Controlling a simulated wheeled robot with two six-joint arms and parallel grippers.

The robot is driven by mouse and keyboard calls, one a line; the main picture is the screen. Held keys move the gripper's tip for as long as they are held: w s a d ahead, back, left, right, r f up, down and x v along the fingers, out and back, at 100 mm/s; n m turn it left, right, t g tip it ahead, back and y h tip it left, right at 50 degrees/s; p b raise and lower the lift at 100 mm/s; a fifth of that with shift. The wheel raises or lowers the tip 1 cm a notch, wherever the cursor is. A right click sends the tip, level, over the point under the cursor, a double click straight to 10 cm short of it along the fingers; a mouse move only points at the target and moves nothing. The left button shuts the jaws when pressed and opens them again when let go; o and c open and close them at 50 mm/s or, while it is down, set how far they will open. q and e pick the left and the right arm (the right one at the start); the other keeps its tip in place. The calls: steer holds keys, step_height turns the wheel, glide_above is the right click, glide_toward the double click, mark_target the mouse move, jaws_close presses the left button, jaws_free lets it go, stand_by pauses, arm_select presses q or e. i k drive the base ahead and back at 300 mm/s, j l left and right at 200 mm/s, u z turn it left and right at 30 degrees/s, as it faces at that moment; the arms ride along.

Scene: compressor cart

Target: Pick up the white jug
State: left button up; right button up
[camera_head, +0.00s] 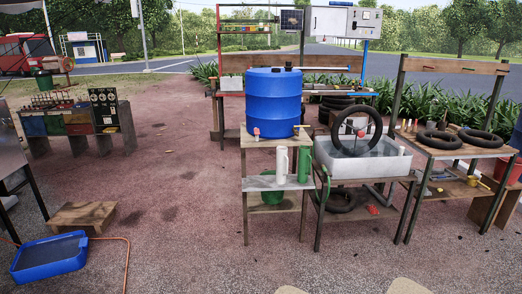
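A large blue barrel (272,102) sits on the top board above and behind the jug. Neither of my grippers shows in the head view, so nothing is seen touching the jug.
Right of the stand, a white water basin (362,167) holds an upright black tyre (356,130). A wooden bench (455,148) with tyres stands further right. A blue tray (50,257) and low wooden stool (83,216) sit lower left. Ground before the stand (190,235) is clear.

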mark_target(282, 159)
steer(key=i, duration=1.7)
